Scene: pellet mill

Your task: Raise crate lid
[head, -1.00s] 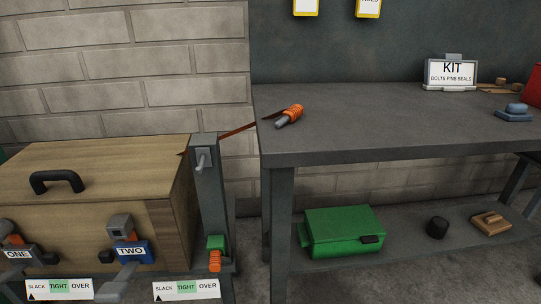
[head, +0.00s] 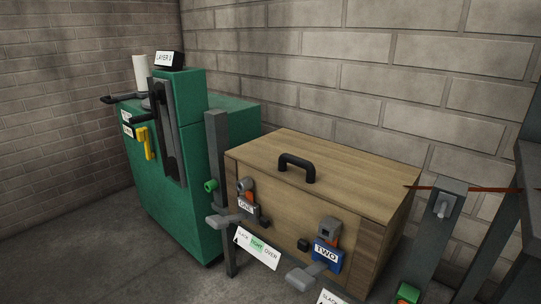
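The wooden crate (head: 288,208) stands in the middle of the head view, on a low stand between grey posts. Its flat lid (head: 340,165) is down and carries a black handle (head: 297,167). On the crate's front are two latch-like fittings with grey levers, labelled ONE (head: 247,208) and TWO (head: 326,254). A strip reading SLACK, TIGHT, OVER (head: 258,249) sits below ONE. A similar strip below TWO is cut off by the bottom edge. Neither of my grippers is in view.
A green machine (head: 172,200) with levers and a yellow handle (head: 149,142) stands left of the crate. A grey post (head: 442,235) with an orange strap (head: 470,189) is on the right, beside a dark workbench (head: 530,170). Bare floor (head: 120,265) lies front left.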

